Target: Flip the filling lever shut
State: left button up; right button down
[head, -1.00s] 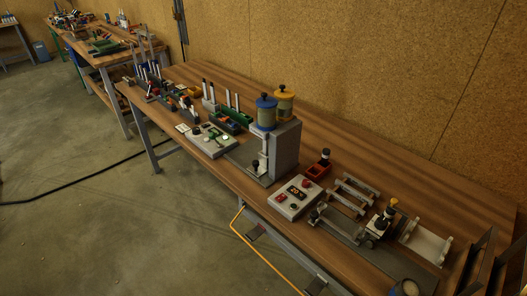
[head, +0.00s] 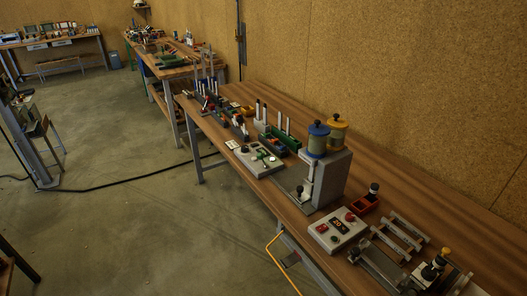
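A grey filling station (head: 334,180) stands on the long wooden workbench, right of the picture's middle. Neither of my grippers is in view.
A control box with a red button and display (head: 337,230) stands right of the station. Metal racks (head: 398,234) are at the lower right. Floor on the left is mostly open, crossed by a black cable (head: 120,182).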

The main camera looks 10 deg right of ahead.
aim_at(259, 156)
jog(key=i+j+z, duration=0.25)
jog(key=i+j, duration=0.2)
jog(key=i+j+z, duration=0.25)
jog(key=i+j, duration=0.25)
